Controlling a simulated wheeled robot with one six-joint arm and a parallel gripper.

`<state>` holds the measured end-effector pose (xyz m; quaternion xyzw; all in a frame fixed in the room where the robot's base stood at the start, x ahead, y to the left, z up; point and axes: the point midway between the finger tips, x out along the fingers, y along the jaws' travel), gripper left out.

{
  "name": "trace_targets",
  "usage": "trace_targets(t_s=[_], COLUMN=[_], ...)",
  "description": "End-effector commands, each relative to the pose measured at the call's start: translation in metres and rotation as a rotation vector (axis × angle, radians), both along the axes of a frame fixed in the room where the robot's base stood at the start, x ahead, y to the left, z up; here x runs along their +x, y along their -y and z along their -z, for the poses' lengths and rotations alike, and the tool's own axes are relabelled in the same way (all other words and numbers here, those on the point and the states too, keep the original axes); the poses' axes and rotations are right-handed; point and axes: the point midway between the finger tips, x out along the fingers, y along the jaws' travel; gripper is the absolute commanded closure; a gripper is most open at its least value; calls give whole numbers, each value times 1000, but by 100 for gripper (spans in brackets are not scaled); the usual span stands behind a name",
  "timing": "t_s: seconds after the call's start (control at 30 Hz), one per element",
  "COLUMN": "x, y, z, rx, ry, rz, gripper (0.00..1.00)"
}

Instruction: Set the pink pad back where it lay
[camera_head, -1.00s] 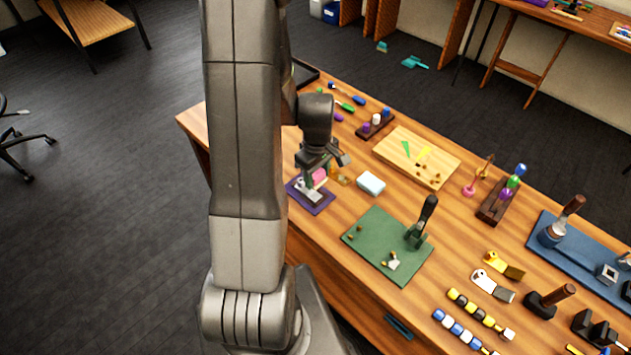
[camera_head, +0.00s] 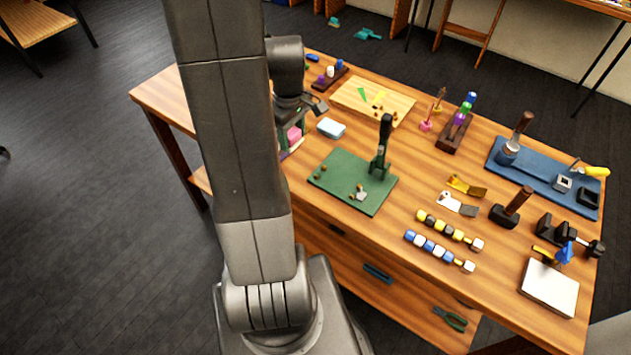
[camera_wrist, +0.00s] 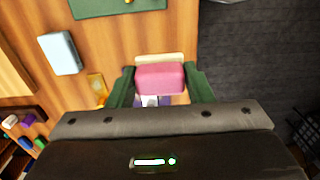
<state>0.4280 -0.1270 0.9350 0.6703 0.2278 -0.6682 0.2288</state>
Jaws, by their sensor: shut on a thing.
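The pink pad (camera_wrist: 160,78) is between the two green fingers of my gripper (camera_wrist: 161,84), which is shut on it. In the head view the pad (camera_head: 293,134) shows as a small pink patch below my wrist, partly hidden by my arm. A cream strip (camera_wrist: 160,58) shows along the pad's far side in the wrist view.
A light blue block (camera_head: 331,128) lies right of the gripper. The green mat (camera_head: 335,196) carries an upright black-handled tool (camera_head: 383,145). A light wooden board (camera_head: 345,97) lies behind. Bare tabletop surrounds the blue block. The table's edge is close to the gripper.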

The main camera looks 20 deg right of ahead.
Motion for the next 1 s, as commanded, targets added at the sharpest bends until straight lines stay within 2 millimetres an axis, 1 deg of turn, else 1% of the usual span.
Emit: trace_targets(t_s=[0.07,0.2,0.3,0.47,0.7,0.8,1.0], x=[0,0,-1,0,0,0,0], y=[-3,-3,-3,-3,-3,-2,-2], z=[11,35,48,59,89,96,97], rx=[1,1,1,1,1,0,0], ry=[-6,-7,-6,-5,-4,-3,-1], rz=[-6,-6,-5,-5,-5,-5,-5], gripper=[81,81,81,81,81,81,81])
